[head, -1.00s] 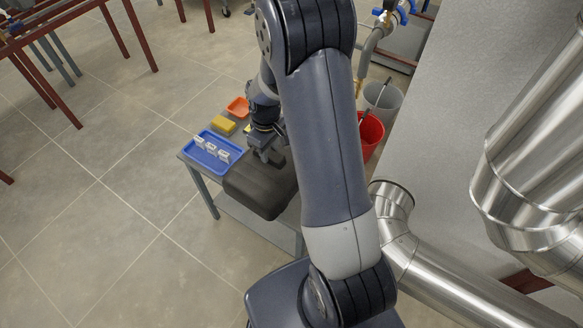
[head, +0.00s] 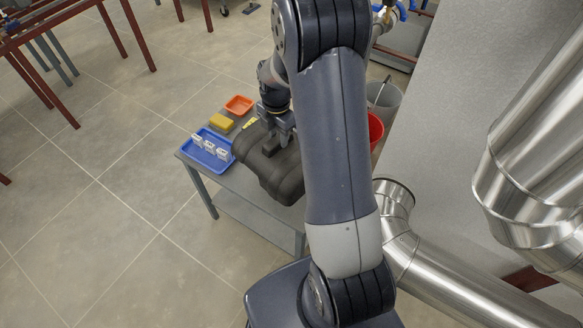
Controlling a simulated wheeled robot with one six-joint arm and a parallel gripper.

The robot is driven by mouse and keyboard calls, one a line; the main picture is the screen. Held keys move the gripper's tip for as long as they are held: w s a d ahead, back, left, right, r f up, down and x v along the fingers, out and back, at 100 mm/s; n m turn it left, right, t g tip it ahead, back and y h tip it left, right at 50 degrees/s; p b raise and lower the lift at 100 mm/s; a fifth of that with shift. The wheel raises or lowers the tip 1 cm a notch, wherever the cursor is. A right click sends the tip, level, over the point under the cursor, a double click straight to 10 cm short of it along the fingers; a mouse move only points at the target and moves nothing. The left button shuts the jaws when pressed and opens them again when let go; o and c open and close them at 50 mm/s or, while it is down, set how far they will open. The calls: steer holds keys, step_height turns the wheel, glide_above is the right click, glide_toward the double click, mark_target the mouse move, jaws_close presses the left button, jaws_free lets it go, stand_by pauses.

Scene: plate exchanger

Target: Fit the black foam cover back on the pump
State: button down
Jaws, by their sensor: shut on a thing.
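The black foam cover (head: 280,180) is a dark, blocky shell with rounded edges, seen in the head view near the middle. My gripper (head: 272,147) is shut on a raised part on top of the cover. The cover sits over the right part of a small grey table (head: 226,185) and looks tilted; I cannot tell for sure whether it still touches the table. My arm hides the cover's right side. I cannot make out the pump.
On the table are a blue tray (head: 218,163) with several white pieces, a yellow block (head: 221,121) and an orange dish (head: 239,105). Behind my arm stand a red bucket (head: 375,130) and a grey bucket (head: 385,97). Shiny metal pipes (head: 425,262) run at the right.

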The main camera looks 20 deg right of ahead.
steer(key=shift+w+d+n, duration=0.1)
steer(key=shift+d+n, duration=0.2)
steer(key=shift+n, duration=0.7)
steer(key=shift+f, duration=0.25)
step_height(320, 180, down, 9)
steer(key=shift+f, duration=0.2)
steer(key=shift+f, duration=0.2)
steer(key=c, duration=1)
jaws_free()
steer(key=shift+r, duration=0.15)
step_height(320, 180, up, 12)
steer(key=shift+r, duration=0.15)
